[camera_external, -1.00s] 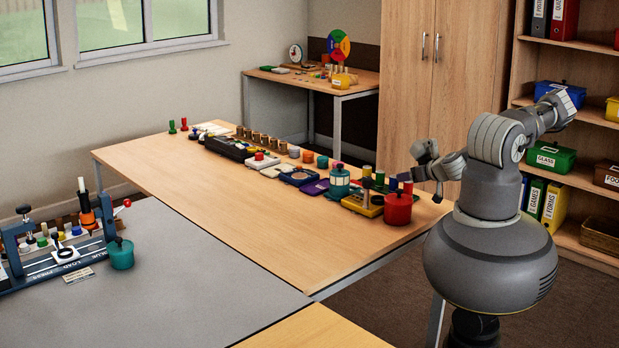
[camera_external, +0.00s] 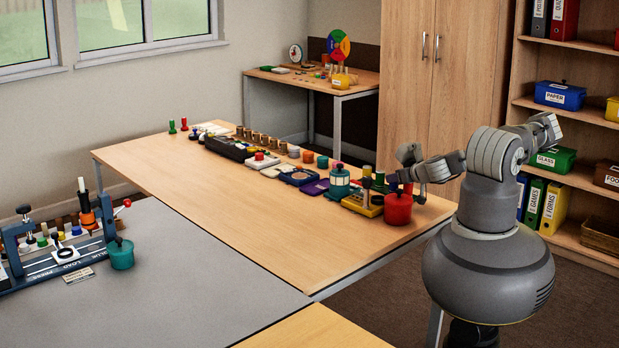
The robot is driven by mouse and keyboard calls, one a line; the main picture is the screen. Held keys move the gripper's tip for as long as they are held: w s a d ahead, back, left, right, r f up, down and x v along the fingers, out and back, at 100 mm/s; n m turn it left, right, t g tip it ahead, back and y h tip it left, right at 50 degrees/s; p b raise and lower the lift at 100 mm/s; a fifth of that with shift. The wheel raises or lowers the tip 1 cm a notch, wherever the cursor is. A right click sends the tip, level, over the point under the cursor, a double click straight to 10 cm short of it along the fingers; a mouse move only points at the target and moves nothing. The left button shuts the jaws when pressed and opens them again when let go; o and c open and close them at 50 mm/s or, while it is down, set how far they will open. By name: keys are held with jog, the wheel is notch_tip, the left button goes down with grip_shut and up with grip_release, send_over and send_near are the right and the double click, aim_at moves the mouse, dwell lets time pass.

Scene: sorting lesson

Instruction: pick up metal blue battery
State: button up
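I cannot make out the metal blue battery for certain; the items near my gripper are small and partly covered. My gripper (camera_external: 401,165) is above the right end of the wooden table (camera_external: 240,205), over a red lidded pot (camera_external: 398,210). Its two fingers look apart, with nothing visible between them. A small dark part shows by the pot's top, close to the lower finger, and I cannot tell what it is. A yellow tray (camera_external: 365,208) with small cylinders stands left of the pot, partly near the fingers.
A row of small trays, a teal lidded pot (camera_external: 339,182) and a black holder (camera_external: 228,148) runs along the table's far edge. The table's near half is bare. A grey mat (camera_external: 200,270) with a blue press (camera_external: 60,262) lies at left. Shelves (camera_external: 570,130) stand at right.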

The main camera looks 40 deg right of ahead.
grip_shut()
jog(key=shift+r, duration=0.1)
